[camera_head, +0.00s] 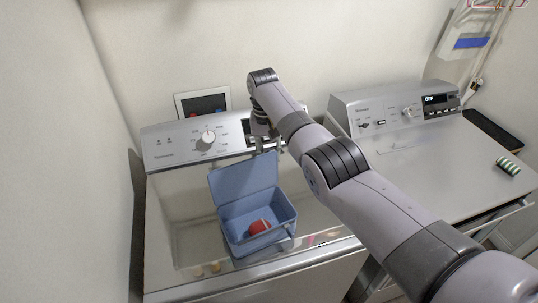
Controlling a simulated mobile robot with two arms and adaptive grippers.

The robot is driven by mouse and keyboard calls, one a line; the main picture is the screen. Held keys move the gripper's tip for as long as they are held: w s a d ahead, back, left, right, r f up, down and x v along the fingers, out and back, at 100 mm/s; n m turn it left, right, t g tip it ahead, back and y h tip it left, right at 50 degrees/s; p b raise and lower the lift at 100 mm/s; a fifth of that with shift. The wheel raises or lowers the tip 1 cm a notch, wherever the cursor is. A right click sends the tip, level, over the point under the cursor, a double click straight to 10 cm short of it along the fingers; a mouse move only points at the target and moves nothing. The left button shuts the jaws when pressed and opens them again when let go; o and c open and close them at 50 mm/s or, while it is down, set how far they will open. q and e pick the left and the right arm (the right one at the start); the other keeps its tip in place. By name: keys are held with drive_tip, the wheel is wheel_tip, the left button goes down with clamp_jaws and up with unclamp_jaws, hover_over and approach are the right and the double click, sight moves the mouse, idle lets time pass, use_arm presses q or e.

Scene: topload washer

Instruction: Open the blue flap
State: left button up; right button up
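A blue box (262,211) sits on the left washer's top. Its blue flap (243,180) is the lid, hinged at the back, and stands raised and leaning back, so the box is open. A red ball (260,227) lies inside. My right arm reaches in from the lower right, and its gripper (268,147) points down just behind the flap's upper right edge. Its fingers are small and partly hidden, so I cannot tell whether they are open or touch the flap. My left gripper is not in view.
The left washer's control panel (208,138) is behind the box. A second grey machine (440,160) stands at right, with a green striped roll (508,166) on it. A white wall unit with a blue panel (471,42) hangs at upper right. A wall closes off the left side.

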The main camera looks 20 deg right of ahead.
wheel_tip(320, 180, up, 12)
drive_tip(key=shift+w+a+f, duration=0.25)
drive_tip(key=shift+w+a, duration=0.1)
drive_tip(key=shift+a, duration=0.05)
drive_tip(key=shift+s+f, duration=0.1)
